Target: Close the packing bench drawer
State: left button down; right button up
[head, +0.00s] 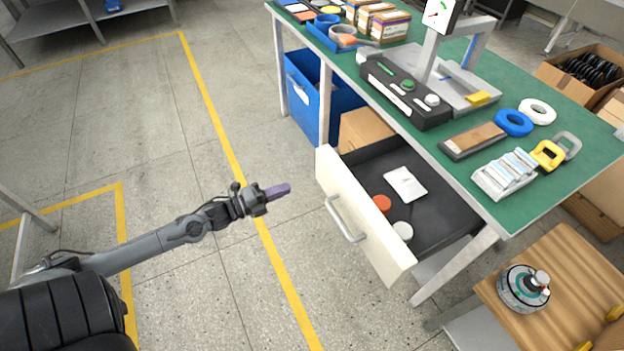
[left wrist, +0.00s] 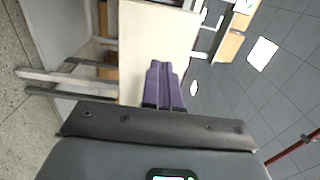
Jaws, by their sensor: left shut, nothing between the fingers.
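The packing bench drawer (head: 362,222) is pulled well out from under the green-topped bench (head: 590,165) in the head view. Its cream front carries a grey bar handle (head: 345,220). A white card and red and white round items lie inside. My left gripper (head: 284,190) is to the left of the drawer front, apart from it, with its purple fingers shut and empty, pointing toward it. In the left wrist view the shut purple fingers (left wrist: 165,85) show in front of a cream panel, which looks like the drawer front (left wrist: 155,45). My right gripper is not in view.
A blue bin (head: 305,95) and a cardboard box (head: 365,130) stand under the bench. A wooden-topped stand (head: 575,270) with a round hub motor (head: 522,288) is at the lower right. The floor left of the drawer is clear, with yellow lines.

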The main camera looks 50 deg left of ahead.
aim_at(323, 174)
pick_arm(q)
jog(key=b+x, duration=0.4)
jog(key=x, duration=0.6)
jog(key=shift+f, duration=0.1)
jog(key=shift+w+d, duration=0.15)
jog(key=shift+w, duration=0.15)
jog(key=shift+w, duration=0.1)
